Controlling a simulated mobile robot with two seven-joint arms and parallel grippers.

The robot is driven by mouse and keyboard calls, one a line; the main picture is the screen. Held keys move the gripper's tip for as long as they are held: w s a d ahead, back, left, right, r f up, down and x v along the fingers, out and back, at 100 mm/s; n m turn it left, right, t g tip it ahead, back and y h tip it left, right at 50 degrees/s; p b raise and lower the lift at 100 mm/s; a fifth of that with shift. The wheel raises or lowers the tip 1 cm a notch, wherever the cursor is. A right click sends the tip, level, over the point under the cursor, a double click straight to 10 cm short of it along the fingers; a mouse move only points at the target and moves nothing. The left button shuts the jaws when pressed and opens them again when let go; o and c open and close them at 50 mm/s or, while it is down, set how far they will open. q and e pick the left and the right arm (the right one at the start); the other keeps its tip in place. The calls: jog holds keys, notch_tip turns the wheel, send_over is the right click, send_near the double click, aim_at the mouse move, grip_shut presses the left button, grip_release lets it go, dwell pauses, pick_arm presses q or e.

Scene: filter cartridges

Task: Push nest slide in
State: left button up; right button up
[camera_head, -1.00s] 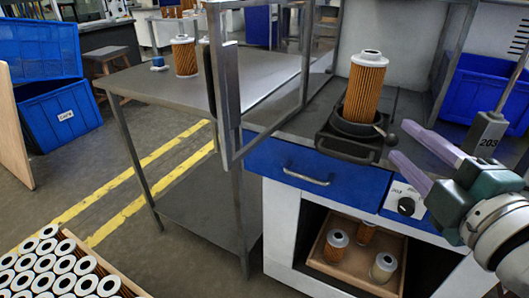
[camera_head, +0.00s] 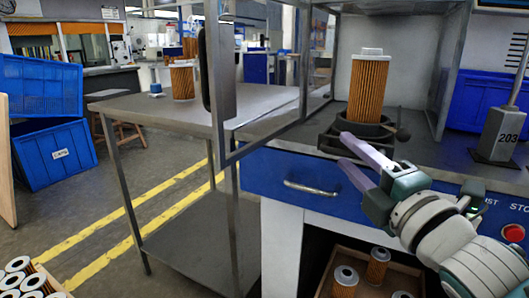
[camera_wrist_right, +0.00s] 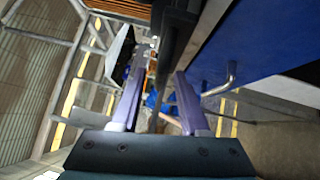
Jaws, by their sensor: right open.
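The nest slide (camera_head: 327,143) is a black holder on the bench, inside a metal-framed enclosure. An orange pleated filter cartridge (camera_head: 368,88) with a white cap stands upright in its round cup. A dark knobbed lever (camera_head: 401,134) sits at the cup's right. My right gripper (camera_head: 343,150) is open, with its two lilac fingers pointing left across the front of the nest slide and hiding part of it. I cannot tell whether they touch it. In the right wrist view the spread fingers (camera_wrist_right: 160,82) show with a dark part just above them. My left gripper is out of view.
The enclosure's open framed door (camera_head: 228,90) stands left of the nest. A blue drawer (camera_head: 270,172) with a handle is below it. A grey post marked 203 (camera_head: 498,135) and a red button (camera_head: 513,232) are at the right. A side table (camera_head: 140,104) holds another cartridge.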

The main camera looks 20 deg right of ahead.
jog(key=shift+w, duration=0.6)
grip_shut()
jog(key=shift+d, duration=0.1)
dwell(1.0)
